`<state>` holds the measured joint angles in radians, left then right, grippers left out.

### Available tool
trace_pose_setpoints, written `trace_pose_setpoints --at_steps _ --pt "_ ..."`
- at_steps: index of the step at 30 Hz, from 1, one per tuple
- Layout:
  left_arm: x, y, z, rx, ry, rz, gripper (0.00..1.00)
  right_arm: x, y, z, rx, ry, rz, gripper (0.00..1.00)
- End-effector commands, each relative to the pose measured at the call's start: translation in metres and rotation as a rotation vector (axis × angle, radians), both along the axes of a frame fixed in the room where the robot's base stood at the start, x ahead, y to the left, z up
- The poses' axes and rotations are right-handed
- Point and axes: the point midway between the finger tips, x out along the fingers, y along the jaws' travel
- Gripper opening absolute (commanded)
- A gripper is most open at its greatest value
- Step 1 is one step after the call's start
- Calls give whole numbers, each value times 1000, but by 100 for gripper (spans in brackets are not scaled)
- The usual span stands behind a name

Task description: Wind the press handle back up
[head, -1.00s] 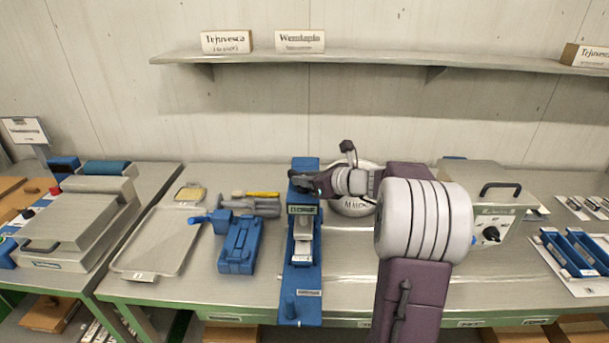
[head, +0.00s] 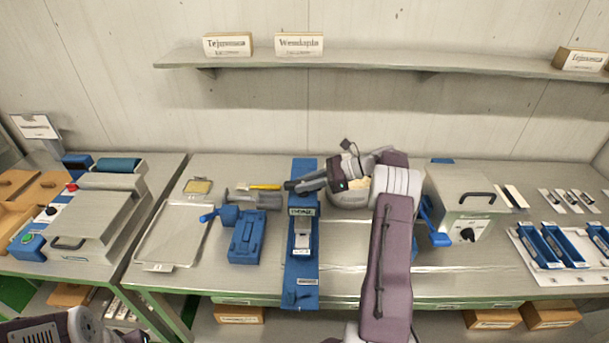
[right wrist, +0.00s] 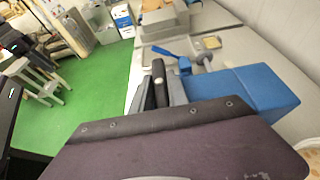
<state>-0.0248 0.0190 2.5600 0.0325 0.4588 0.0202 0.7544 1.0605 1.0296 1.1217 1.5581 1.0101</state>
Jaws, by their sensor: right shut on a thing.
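The blue press (head: 300,262) stands upright in the middle of the bench, with a label on its front. My right gripper (head: 300,186) reaches in from the right at the top of the press. It is shut on the dark press handle (right wrist: 158,78), whose round grip shows between the fingers in the right wrist view. In the head view the fingers mostly hide the handle. My left arm shows at the bottom left corner; its gripper (head: 120,337) is cut off by the frame edge, so its jaws cannot be judged.
Left of the press are a blue clamp-like device (head: 244,238), a metal tray (head: 172,235) and a grey machine (head: 85,235). Right of it are a white tub (head: 350,195), a grey box with a black handle (head: 465,205) and blue trays (head: 562,250). A shelf (head: 400,62) runs behind.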

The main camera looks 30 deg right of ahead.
Motion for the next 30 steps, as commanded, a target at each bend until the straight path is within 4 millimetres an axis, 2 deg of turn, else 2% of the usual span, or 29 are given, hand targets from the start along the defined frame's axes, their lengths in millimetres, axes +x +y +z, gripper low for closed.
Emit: trace_pose_setpoints --at_steps 1,6,20,21,23,24,30 --pt "0 0 6 0 0 0 42 0 0 2 0 1 15 0" --pt "0 0 11 0 0 0 42 0 0 0 1 1 50 0" --pt "0 0 11 0 0 0 42 0 0 -1 0 0 61 0" --pt "0 0 11 0 0 0 42 0 0 -1 0 0 61 23" --pt "0 0 11 0 0 0 42 0 0 -1 1 0 61 39" --pt "0 0 11 0 0 0 42 0 0 0 1 0 61 42" --pt "0 0 11 0 0 0 42 0 0 0 1 0 61 42"
